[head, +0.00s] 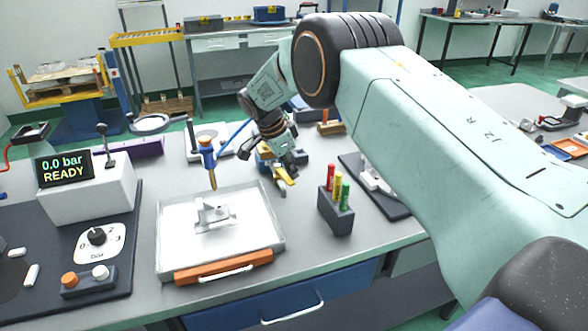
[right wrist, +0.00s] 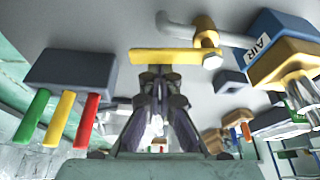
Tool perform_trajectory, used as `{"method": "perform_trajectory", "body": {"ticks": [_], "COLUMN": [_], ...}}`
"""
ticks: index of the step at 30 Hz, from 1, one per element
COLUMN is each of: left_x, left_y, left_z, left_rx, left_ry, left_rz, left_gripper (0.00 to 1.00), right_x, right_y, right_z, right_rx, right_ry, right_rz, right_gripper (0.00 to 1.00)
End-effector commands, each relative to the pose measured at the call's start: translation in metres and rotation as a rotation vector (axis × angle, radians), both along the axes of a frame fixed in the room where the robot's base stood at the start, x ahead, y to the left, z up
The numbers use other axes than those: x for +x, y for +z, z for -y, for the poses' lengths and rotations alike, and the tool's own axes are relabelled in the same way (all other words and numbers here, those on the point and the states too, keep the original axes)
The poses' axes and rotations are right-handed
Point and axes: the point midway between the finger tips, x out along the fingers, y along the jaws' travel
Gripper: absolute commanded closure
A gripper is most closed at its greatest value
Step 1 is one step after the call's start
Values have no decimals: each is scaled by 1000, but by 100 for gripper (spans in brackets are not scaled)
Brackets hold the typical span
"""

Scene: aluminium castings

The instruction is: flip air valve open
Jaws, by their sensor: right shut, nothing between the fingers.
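The air valve's yellow lever (head: 283,177) shows in the head view on the bench behind the white tray, partly hidden by my right gripper. In the right wrist view the lever (right wrist: 170,56) lies across the picture just beyond the fingertips, joined to a brass valve (right wrist: 206,35) on a grey pipe (right wrist: 180,27). A blue and yellow block marked AIR (right wrist: 285,48) is at the pipe's end. My right gripper (head: 290,163) is shut and empty, close to the lever; it also shows in the right wrist view (right wrist: 160,74). I cannot tell whether it touches. My left gripper is not in view.
A dark holder (head: 337,218) with red, yellow and green sticks stands right of the valve. The white tray (head: 172,256) with a casting (head: 214,214) is in front. A blue and orange tool (head: 207,155) stands upright behind the tray. A display (head: 65,168) reads 0.0 bar READY.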

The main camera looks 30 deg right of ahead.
Motion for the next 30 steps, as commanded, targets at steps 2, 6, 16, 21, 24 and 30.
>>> {"method": "perform_trajectory", "body": {"ticks": [2,6,16,21,24,30], "left_x": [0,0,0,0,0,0], "left_y": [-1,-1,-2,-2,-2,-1], "left_z": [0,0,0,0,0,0], "left_rx": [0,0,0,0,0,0], "left_ry": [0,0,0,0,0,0], "left_rz": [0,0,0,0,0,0], "left_gripper": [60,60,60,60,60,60], "right_x": [0,-1,-2,-2,-2,-2], "right_y": [0,0,0,0,0,0], "right_z": [-3,-6,-9,-10,-10,-9], "right_rx": [-1,0,0,0,0,1], "right_ry": [-42,-44,-42,-41,-41,-41], "right_rz": [1,1,0,0,0,0], "right_gripper": [100,100,100,100,100,100]}}
